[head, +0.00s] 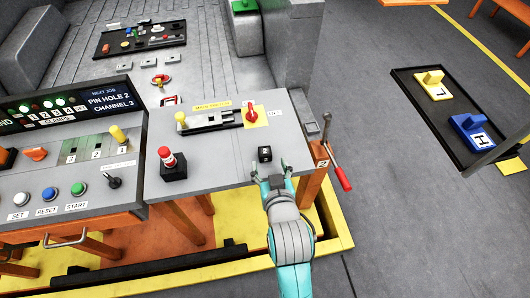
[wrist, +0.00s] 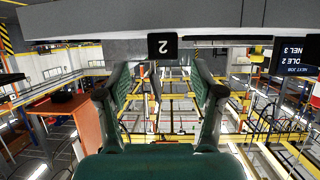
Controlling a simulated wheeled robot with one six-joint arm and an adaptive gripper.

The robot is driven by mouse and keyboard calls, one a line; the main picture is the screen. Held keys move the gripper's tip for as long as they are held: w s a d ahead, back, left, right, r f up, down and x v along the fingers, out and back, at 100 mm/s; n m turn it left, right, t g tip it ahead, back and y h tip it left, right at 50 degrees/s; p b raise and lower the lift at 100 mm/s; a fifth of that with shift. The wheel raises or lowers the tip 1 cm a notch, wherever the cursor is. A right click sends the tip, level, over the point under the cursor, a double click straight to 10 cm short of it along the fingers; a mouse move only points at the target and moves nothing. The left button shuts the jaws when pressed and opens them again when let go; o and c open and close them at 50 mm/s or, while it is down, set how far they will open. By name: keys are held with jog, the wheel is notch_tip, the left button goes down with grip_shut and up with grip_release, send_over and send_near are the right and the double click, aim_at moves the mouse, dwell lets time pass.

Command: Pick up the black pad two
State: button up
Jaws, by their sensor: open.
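The black pad two (head: 264,153) is a small black block with a white mark on top, on the grey table top near its front edge. In the wrist view the pad (wrist: 162,46) shows its white "2" upside down, between and beyond the finger ends. My gripper (head: 270,173) is at the table's front edge, just short of the pad, with its fingers apart. In the wrist view the open gripper (wrist: 160,75) has nothing between its green fingers. I see no contact with the pad.
A red-topped button (head: 167,160) stands left of the pad. A plate with a yellow knob and a red switch (head: 251,113) lies behind it. A red-handled lever (head: 338,165) stands close on the right. The control panel (head: 65,160) is at the left.

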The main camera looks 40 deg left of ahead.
aim_at(266, 157)
jog(key=shift+x, duration=3.3)
jog(key=shift+a+r, duration=0.1)
jog(key=shift+r, duration=0.05)
jog(key=shift+c, duration=0.3)
jog(key=shift+s, duration=0.1)
jog(key=c, duration=1.1)
